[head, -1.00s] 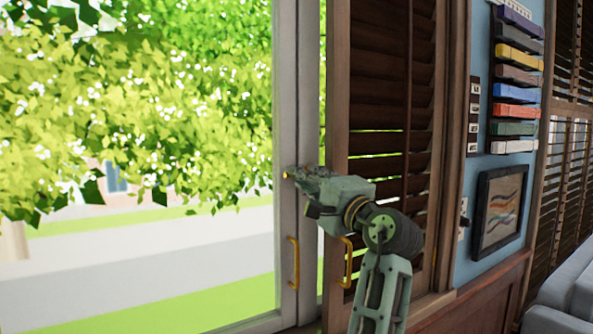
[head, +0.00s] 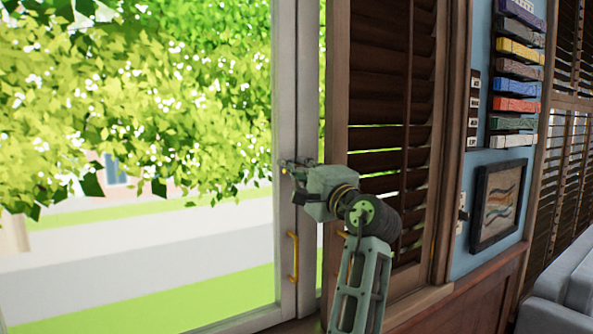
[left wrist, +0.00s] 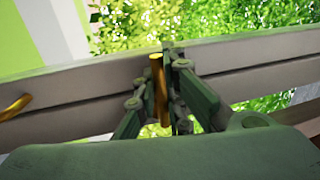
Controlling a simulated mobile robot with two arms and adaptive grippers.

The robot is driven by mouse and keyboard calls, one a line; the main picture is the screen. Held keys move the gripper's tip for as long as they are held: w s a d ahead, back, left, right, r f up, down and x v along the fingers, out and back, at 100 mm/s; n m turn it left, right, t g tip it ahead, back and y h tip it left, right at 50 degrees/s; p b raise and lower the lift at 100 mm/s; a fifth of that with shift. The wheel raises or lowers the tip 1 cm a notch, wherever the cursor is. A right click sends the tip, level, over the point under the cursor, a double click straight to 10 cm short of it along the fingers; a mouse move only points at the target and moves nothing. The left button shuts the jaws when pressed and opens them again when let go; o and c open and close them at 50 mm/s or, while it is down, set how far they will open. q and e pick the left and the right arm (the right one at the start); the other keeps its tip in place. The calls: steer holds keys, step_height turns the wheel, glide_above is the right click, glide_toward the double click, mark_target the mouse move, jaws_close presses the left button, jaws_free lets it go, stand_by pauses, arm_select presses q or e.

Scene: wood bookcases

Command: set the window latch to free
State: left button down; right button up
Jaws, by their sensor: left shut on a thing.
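The window latch is a small brass piece. In the left wrist view the latch (left wrist: 157,85) is a brass bar standing between the fingers of my left gripper (left wrist: 160,98), across the pale window frame. In the head view my left gripper (head: 291,168) is at the frame's upright, shut on the latch, and only a small brass tip of the latch (head: 284,171) shows past the fingers. The window frame (head: 290,100) stands upright beside the glass. My right gripper is in neither view.
A brass handle (head: 293,258) sits on the window frame below the latch. Brown wooden shutters (head: 385,60) stand right of the window. Further right are a framed picture (head: 499,205), a rack of coloured bars (head: 517,87) and a grey sofa (head: 570,290).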

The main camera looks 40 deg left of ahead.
mark_target(294, 151)
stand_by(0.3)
arm_select(q)
steer(key=shift+r+m+p, duration=0.3)
steer(key=shift+m+p, duration=0.1)
steer(key=shift+p, duration=0.4)
steer(key=m+p, duration=0.2)
steer(key=p, duration=0.1)
steer(key=r+m+t+p, duration=0.1)
steer(key=m+p, duration=0.1)
steer(key=p, duration=0.1)
steer(key=r+m+h+p, duration=0.1)
steer(key=m+p, duration=0.1)
steer(key=p, duration=0.1)
steer(key=shift+w+d+r+t, duration=0.15)
steer(key=shift+w+r+t, duration=0.05)
steer(key=shift+w+t, duration=0.2)
steer(key=shift+m+p, duration=0.8)
steer(key=shift+w, duration=0.1)
steer(key=c, duration=2.1)
jaws_free()
steer(key=shift+d, duration=0.1)
steer(key=v, duration=1.2)
steer(key=shift+r, duration=0.15)
